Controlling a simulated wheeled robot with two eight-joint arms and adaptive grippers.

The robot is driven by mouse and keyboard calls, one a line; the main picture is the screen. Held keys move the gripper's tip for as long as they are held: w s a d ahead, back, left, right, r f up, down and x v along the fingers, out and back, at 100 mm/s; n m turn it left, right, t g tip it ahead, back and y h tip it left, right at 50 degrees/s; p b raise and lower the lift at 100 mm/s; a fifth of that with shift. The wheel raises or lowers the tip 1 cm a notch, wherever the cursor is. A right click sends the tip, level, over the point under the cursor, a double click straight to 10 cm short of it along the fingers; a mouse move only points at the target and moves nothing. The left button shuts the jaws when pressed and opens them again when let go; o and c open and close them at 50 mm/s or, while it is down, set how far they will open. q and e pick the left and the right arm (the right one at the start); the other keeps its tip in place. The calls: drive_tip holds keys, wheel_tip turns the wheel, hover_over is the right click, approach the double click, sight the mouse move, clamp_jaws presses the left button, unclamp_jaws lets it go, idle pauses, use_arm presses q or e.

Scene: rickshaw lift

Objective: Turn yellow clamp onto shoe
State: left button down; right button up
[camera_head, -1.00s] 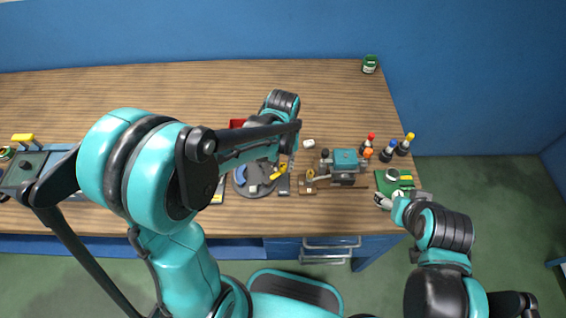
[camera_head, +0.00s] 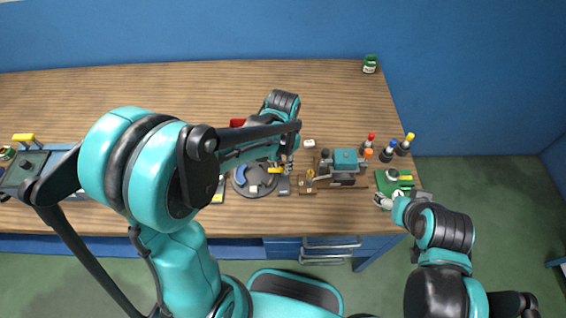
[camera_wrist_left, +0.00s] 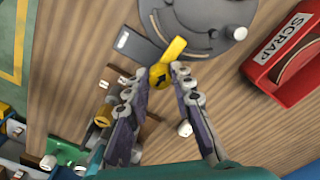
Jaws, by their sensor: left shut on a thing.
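The yellow clamp (camera_head: 275,171) lies over the right side of a round grey plate (camera_head: 262,190). My left gripper (camera_head: 287,170) is at the clamp's right end. In the left wrist view, its fingertips (camera_wrist_left: 171,75) are shut on the clamp's round hub, which has a dark arrow, and the yellow arm (camera_wrist_left: 175,47) points toward the plate. A blue curved piece (camera_head: 241,174) sits on the plate's left side; I cannot tell if it is the shoe. My right gripper (camera_head: 383,201) is by a green board, its jaws too small to read.
A red SCRAP bin (camera_wrist_left: 289,60) stands beside the plate. A dark grey block (camera_head: 284,187) is right of the plate, then a teal-topped device (camera_head: 345,159). Several bottles stand at the right edge.

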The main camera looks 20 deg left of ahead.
idle(0.5)
use_arm(q)
drive_tip(key=c, duration=1.3)
unclamp_jaws()
drive_tip(key=shift+r, duration=0.1)
wheel_tip(320, 180, up, 12)
drive_tip(key=s+a+n+t, duration=0.4)
drive_tip(key=s+t, duration=0.3)
drive_tip(key=s, duration=0.3)
drive_tip(key=shift+s+a+f+n, duration=0.15)
drive_tip(key=shift+a+f+n, duration=0.15)
drive_tip(key=shift+n, duration=0.6)
